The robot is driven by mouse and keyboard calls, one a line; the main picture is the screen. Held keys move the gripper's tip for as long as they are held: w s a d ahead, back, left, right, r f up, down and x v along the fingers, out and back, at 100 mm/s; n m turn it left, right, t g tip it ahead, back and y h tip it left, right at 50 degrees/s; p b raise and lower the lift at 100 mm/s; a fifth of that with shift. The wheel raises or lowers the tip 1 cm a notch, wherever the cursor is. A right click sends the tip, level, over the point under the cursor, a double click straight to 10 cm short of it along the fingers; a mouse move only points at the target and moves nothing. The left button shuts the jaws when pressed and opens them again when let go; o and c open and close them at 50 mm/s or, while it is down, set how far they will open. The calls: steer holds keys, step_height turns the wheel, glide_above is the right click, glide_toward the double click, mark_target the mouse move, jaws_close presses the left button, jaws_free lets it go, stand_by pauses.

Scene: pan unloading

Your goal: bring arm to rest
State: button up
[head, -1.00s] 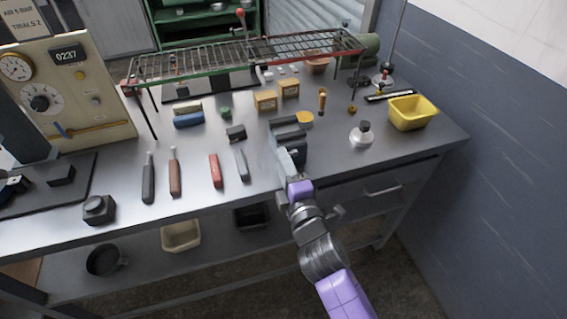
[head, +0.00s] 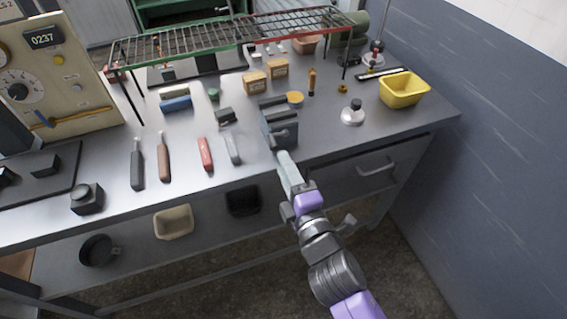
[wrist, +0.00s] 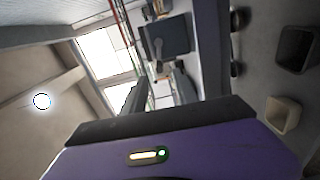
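My gripper (head: 285,158) is at the front edge of the bench, just in front of the grey vise (head: 275,125), at the end of my purple and grey arm. Its pale finger points toward the vise in the head view. In the wrist view my gripper (wrist: 157,92) shows two fingers apart, with nothing seen between them. The vise also shows in the wrist view (wrist: 172,35), beyond the fingers.
The steel bench (head: 330,145) holds several tools, small boxes, a wire rack (head: 230,35) and a yellow bin (head: 404,90). A drawer handle (head: 376,168) juts from the front. A lower shelf holds containers. Floor at the lower right is clear; a wall (head: 500,130) stands right.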

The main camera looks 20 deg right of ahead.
stand_by(0.4)
steer(key=s+d+m+g, duration=0.1)
steer(key=s+m, duration=0.7)
steer(key=s, duration=0.9)
steer(key=s+d+m+g, duration=0.2)
steer(key=s+m, duration=0.7)
steer(key=s, duration=0.9)
steer(key=shift+s+d+m, duration=0.15)
steer(key=shift+d+m, duration=0.15)
steer(key=shift+d, duration=0.7)
